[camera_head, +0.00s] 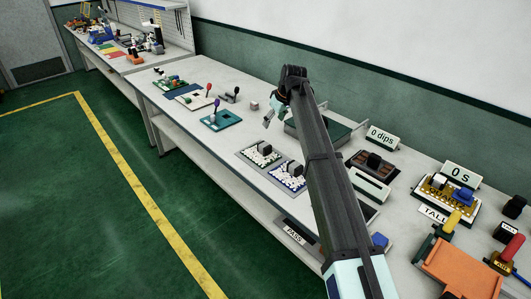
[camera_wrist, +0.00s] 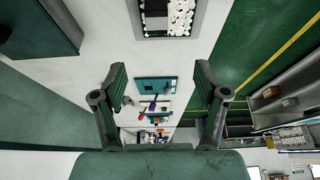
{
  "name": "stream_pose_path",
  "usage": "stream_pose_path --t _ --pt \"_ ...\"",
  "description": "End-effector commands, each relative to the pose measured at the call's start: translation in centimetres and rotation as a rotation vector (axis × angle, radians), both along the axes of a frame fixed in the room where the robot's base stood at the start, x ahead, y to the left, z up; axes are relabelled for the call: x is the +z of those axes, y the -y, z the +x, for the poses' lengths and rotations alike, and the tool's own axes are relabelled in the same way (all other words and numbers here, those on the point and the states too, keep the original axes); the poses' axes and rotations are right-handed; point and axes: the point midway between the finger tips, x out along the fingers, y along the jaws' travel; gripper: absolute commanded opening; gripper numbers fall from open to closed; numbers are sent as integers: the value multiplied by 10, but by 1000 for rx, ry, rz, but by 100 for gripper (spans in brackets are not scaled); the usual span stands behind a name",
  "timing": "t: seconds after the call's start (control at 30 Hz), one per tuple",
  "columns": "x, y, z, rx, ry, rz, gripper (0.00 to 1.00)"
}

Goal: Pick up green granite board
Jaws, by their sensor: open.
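My gripper (camera_head: 271,117) hangs above the bench near its middle, and its open, empty fingers also show in the wrist view (camera_wrist: 161,70). A teal-green board (camera_head: 211,126) with a dark square and a purple-topped tool lies flat on the bench, to the left of my gripper. In the wrist view the teal-green board (camera_wrist: 146,84) shows between the fingers, beyond and apart from them. Another green board (camera_head: 183,87) with small parts lies farther back. I cannot tell which of them is the granite one.
Two trays of white pieces (camera_head: 248,153) (camera_head: 275,178) lie along the front edge. A dark green box (camera_head: 340,131) stands behind my arm, and a small pinkish cube (camera_head: 254,106) is near my gripper. Signs and an orange fixture (camera_head: 462,270) crowd the right. Bench around the teal board is mostly clear.

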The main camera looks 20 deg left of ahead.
Motion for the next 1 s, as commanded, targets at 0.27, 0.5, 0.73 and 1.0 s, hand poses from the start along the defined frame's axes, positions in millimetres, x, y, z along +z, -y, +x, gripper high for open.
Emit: stream_pose_path --t 0.27,0.5,0.73,1.0 --pt "-28 -9 8 -5 -9 -6 73" --pt "-72 -26 16 -4 -8 -5 73" --pt "-103 -37 21 -4 -8 -5 73" --pt "-113 -40 24 -5 -7 -4 73"
